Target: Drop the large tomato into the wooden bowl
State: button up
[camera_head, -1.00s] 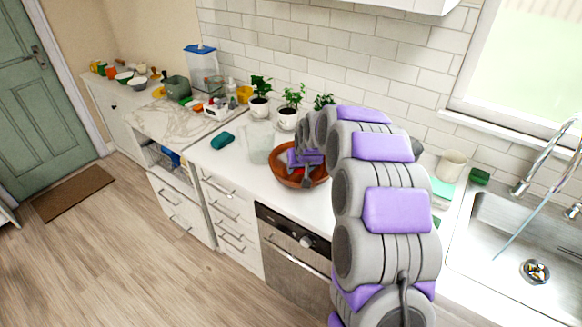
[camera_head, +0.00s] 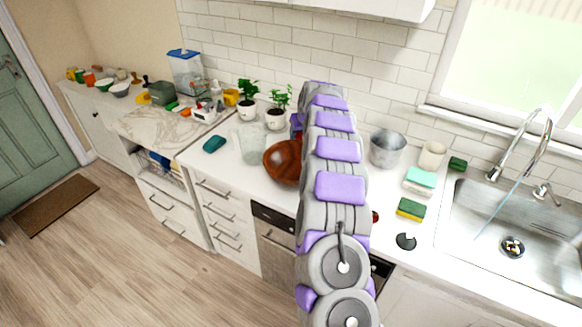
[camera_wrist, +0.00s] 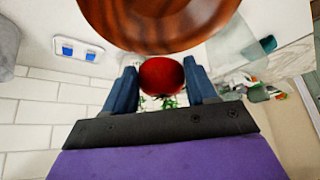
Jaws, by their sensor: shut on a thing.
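The large red tomato (camera_wrist: 162,78) is between the two blue fingers of my gripper (camera_wrist: 161,86), which is shut on it in the wrist view. The brown wooden bowl (camera_head: 279,160) stands on the white counter, partly hidden behind my arm. Its outside and rim also show at the top of the wrist view (camera_wrist: 158,22). The tomato appears just beside the bowl's edge in that view, apart from its inside. In the head view my gripper is mostly hidden by my arm, with a little red showing by the bowl's back right.
A clear glass container (camera_head: 252,144) stands left of the bowl, with potted plants (camera_head: 277,118) behind. A metal pot (camera_head: 387,147), sponges (camera_head: 411,209) and the sink (camera_head: 515,235) lie to the right. The tiled wall (camera_head: 330,62) bounds the counter's back.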

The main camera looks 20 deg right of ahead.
jog(key=shift+d+f, duration=0.35)
jog(key=shift+f, duration=0.35)
jog(key=f, duration=0.1)
jog(key=f+b, duration=0.1)
jog(key=f, duration=0.1)
jog(key=f+b, duration=0.1)
jog(key=shift+a+f, duration=0.25)
jog(key=shift+a, duration=0.05)
jog(key=shift+d, duration=0.1)
jog(key=o, duration=0.9)
jog(key=shift+d, duration=0.15)
jog(key=shift+o, duration=1.2)
jog(key=shift+a, duration=0.2)
jog(key=d+p+v, duration=0.1)
jog(key=p+v, duration=0.1)
jog(key=v, duration=1.5)
jog(key=shift+a, duration=0.55)
